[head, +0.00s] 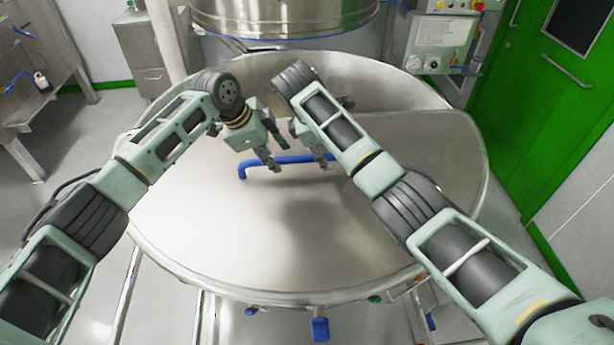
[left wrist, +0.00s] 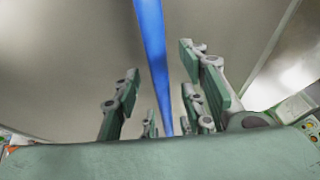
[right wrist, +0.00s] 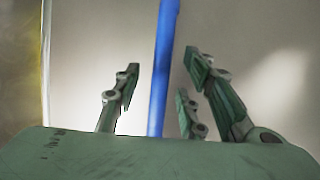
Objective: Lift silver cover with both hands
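The silver cover (head: 290,235) is a wide, flat metal lid over the near part of a round steel vessel. A blue bar handle (head: 258,165) lies across its upper part. My left gripper (head: 275,153) is over the handle's left part. In the left wrist view, the handle (left wrist: 151,45) runs between its spread fingers (left wrist: 158,70), with space on both sides. My right gripper (head: 313,146) is over the handle's right part, partly hidden by its arm. In the right wrist view, the handle (right wrist: 163,60) passes between its open fingers (right wrist: 163,70). Contact with the handle cannot be told.
The vessel's rim (head: 440,95) surrounds the cover. A large steel drum (head: 285,18) hangs behind. A control panel (head: 445,40) and a green door (head: 535,90) are at the right. A steel cabinet (head: 150,55) and a bench (head: 35,75) are at the left.

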